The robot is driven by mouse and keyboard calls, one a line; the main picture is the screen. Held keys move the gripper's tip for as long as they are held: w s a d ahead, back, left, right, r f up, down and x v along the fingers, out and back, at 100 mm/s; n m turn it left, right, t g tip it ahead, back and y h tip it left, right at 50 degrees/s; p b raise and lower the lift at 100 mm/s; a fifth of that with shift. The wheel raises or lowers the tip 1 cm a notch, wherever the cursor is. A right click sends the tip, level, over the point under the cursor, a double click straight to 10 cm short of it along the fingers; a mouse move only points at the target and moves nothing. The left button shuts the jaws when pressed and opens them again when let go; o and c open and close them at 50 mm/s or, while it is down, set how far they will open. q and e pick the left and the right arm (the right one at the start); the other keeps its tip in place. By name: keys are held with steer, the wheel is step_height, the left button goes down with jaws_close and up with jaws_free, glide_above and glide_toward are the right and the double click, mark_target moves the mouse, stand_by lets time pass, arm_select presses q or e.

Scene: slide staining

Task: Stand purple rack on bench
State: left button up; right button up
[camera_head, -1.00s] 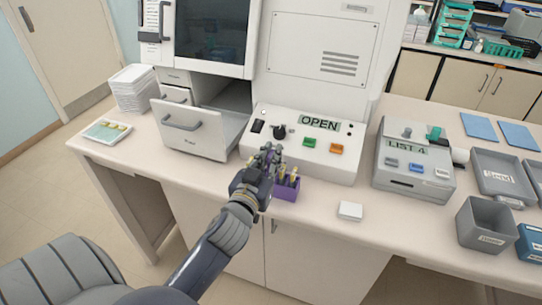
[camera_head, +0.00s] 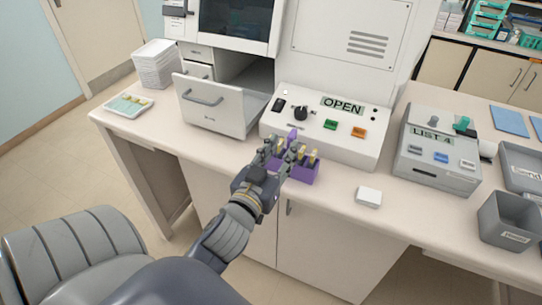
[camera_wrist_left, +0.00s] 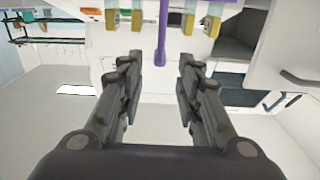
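The purple rack (camera_head: 301,172) stands upright on the bench (camera_head: 226,147), close to its front edge and in front of the panel with the OPEN label. It holds several yellow-topped slides. My left gripper (camera_head: 281,149) is at the rack's near left side and hides part of it. In the left wrist view the two fingers (camera_wrist_left: 160,72) are apart. The rack's purple handle (camera_wrist_left: 161,45) shows in the gap beyond the fingertips, touching neither finger. My right gripper is not in view.
The control panel (camera_head: 285,121) is close behind the rack. An open drawer (camera_head: 213,101) juts out to the left. A small white box (camera_head: 368,197) lies to the right, and the LIST 4 device (camera_head: 437,168) stands beyond it. The bench left of the rack is clear.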

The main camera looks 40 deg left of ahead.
arm_select(q)
steer(key=v, duration=0.5)
steer(key=shift+s+p, duration=0.3)
steer(key=shift+f, duration=0.1)
